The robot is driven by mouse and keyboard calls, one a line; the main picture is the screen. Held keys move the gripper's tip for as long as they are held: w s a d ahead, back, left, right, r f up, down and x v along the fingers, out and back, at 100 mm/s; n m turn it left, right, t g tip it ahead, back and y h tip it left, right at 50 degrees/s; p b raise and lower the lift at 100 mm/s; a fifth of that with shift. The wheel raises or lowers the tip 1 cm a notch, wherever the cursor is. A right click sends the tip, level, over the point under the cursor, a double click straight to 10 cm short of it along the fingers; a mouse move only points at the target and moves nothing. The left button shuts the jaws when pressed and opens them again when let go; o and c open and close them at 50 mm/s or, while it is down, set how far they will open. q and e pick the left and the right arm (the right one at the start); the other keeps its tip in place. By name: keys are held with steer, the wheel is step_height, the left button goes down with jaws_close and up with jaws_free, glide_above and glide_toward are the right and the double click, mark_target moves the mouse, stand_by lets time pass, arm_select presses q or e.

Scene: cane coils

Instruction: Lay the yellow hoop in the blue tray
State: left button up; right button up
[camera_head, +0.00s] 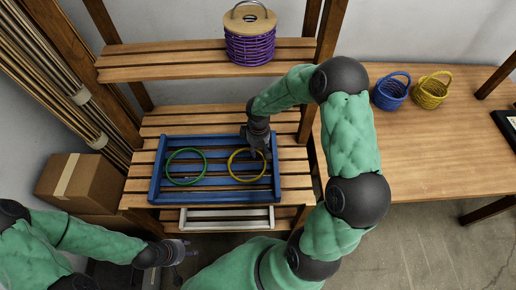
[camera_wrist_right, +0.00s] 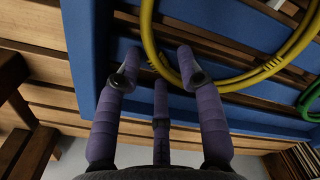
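The yellow hoop (camera_head: 232,172) lies in the right part of the blue slatted tray (camera_head: 153,190), and it also shows in the right wrist view (camera_wrist_right: 150,35). My right gripper (camera_head: 259,154) is over the hoop's upper right edge. In the right wrist view my right gripper (camera_wrist_right: 158,76) has its fingers spread, with the hoop's rim close beyond the tips and not clasped. Touch between fingers and rim cannot be told. My left gripper (camera_head: 186,252) is low at the left, away from the tray; its fingers look spread and empty.
A green hoop (camera_head: 185,183) lies in the tray's left part. A purple coil stack (camera_head: 250,48) stands on the upper shelf. Blue (camera_head: 391,93) and yellow (camera_head: 431,92) baskets stand on the right table. A cardboard box (camera_head: 80,182) is left of the tray; a pale frame (camera_head: 226,218) sits below.

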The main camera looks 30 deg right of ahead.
step_height(320, 180, up, 12)
steer(key=p, duration=0.4)
steer(key=shift+r, duration=0.15)
